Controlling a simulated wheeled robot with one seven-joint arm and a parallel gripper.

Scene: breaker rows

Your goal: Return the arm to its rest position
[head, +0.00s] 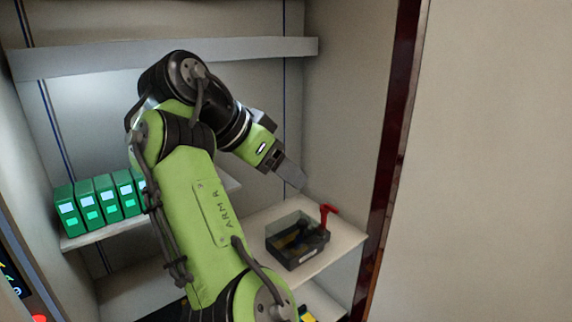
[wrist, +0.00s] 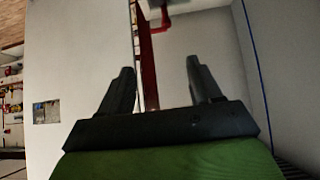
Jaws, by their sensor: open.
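My green and black arm fills the middle of the head view, bent over at the top with its end pointing down to the right. My gripper (head: 292,175) is in front of the cabinet's right wall, above the lower right shelf. In the wrist view my gripper (wrist: 160,85) shows two dark fingers spread apart with nothing between them. It is open and empty.
A dark open bin (head: 297,258) with items inside and a red-handled thing (head: 327,214) at its edge stand on the right shelf (head: 345,238). Several green boxes (head: 105,197) line the left shelf. A grey upper shelf (head: 250,48) spans behind my arm.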

